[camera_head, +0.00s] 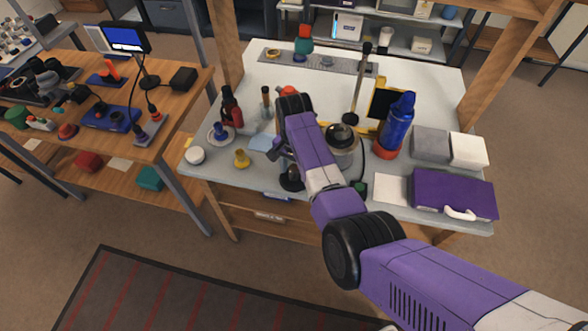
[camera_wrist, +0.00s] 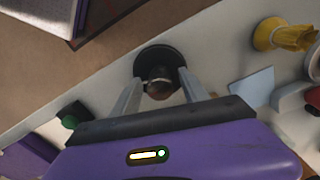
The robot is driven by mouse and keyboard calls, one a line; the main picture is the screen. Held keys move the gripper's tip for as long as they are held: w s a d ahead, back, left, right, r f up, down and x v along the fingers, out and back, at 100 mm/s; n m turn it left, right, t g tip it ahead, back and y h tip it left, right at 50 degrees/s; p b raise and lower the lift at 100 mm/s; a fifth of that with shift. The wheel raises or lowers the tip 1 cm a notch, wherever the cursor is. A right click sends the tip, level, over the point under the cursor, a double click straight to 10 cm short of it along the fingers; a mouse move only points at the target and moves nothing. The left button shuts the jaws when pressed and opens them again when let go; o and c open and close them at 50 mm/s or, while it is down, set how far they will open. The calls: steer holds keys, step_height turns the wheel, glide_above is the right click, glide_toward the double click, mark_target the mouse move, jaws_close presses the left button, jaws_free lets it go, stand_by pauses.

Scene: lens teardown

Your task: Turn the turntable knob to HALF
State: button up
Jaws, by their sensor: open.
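A round black base with a dark, shiny knob (camera_wrist: 158,74) stands near the bench's front edge; I see no readable marks such as HALF on it. Its black base (camera_head: 292,181) also shows in the head view, partly hidden by my arm. My gripper (camera_wrist: 158,86) is open, with one finger on each side of the knob in the wrist view. I cannot tell whether the fingers touch it. In the head view my gripper (camera_head: 283,158) is over the front middle of the bench. A glass-domed piece (camera_head: 341,138) stands just behind my forearm.
A yellow piece (camera_head: 241,158) and a white jar (camera_head: 195,155) stand to the left. A green button (camera_wrist: 70,119) on a black box sits beside the knob. A blue bottle (camera_head: 398,120) and a purple case (camera_head: 453,194) are on the right.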

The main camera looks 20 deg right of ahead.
mark_target(294, 168)
step_height(294, 168, up, 8)
steer(key=shift+f, duration=0.15)
stand_by(0.3)
steer(key=shift+s, duration=0.1)
stand_by(0.3)
